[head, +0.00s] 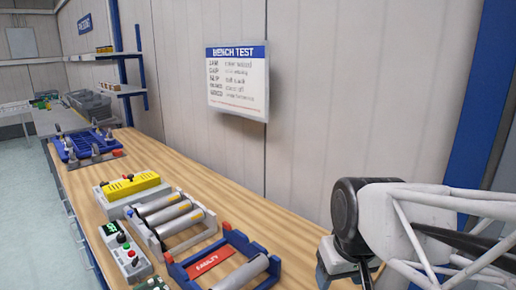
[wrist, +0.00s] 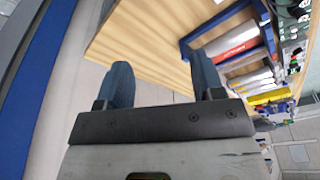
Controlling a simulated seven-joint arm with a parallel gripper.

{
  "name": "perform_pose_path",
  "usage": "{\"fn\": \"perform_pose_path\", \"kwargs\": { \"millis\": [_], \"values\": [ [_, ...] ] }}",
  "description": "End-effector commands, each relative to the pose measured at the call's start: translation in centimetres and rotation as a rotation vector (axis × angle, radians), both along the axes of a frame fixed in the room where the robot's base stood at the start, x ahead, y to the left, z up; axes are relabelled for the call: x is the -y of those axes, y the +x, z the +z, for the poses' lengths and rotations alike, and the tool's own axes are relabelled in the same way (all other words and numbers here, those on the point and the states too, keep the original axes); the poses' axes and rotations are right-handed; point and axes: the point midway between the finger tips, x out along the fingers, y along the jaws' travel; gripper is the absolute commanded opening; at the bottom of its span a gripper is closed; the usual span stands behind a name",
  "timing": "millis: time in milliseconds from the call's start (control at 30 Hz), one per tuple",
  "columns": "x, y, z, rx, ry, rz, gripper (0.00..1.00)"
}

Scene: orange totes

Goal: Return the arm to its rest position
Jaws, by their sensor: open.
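My gripper shows in the wrist view (wrist: 163,85) with its two blue-grey fingers apart and nothing between them. Bare wooden bench top and pale wall lie behind the fingers. In the head view my arm's white and black links stand at the lower right, over the right part of the wooden bench (head: 140,160). The fingertips are hard to make out there. My gripper is apart from the things on the bench.
A blue tray with a red label (head: 209,262) holds a metal cylinder. Beside it are a rack of metal cylinders (head: 170,215), a yellow-topped device (head: 132,188) and a control box (head: 124,250). A blue fixture (head: 85,143) stands farther back. A sign (head: 237,80) hangs on the wall.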

Motion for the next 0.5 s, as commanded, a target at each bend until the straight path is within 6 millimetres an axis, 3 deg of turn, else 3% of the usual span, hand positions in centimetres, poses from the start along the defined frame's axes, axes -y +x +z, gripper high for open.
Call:
{"fn": "perform_pose_path", "kwargs": {
  "millis": [200,500],
  "values": [
    [2.7,-4.2,-0.8,0.005,-0.014,-0.146,0.62],
    [3.4,-5.5,-1.2,0.004,-0.018,-0.197,0.62]
  ]
}}
